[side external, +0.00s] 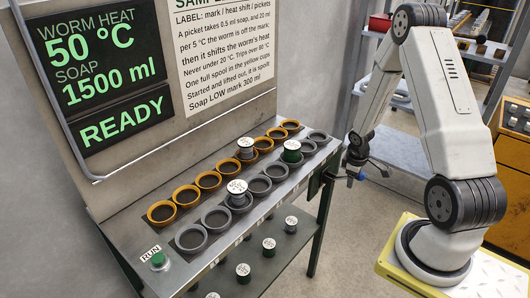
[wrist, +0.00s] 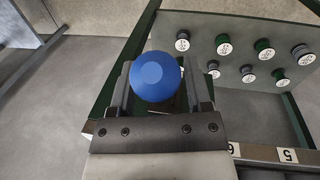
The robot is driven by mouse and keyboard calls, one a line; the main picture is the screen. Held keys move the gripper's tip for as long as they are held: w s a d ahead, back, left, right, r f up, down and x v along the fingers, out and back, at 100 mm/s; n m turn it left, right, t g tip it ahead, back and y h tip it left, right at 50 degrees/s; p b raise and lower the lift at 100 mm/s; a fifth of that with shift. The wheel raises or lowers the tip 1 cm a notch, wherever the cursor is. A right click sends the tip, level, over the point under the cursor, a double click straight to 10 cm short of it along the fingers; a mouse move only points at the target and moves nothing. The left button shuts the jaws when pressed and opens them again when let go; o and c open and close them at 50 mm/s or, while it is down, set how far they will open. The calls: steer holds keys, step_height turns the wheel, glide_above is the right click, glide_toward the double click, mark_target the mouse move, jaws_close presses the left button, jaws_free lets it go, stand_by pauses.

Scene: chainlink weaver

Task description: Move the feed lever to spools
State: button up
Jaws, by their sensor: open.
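The feed lever's round blue knob (wrist: 157,77) shows in the wrist view between the two fingers of my gripper (wrist: 158,88). The fingers are open, one on each side of the knob; I cannot tell whether either touches it. In the side view my gripper (side external: 366,170) is at the right end of the machine, and a small bit of blue knob (side external: 361,175) shows beside it.
The machine's top holds a row of yellow cups (side external: 185,194) and a row of grey cups (side external: 191,238), with a few spools in them. More spools (wrist: 264,49) stand on the lower shelf (wrist: 190,70). A green RUN button (side external: 158,258) is at the front left. The screen (side external: 100,80) reads READY.

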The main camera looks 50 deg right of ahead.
jaws_close()
steer(key=shift+s, duration=0.1)
stand_by(1.4)
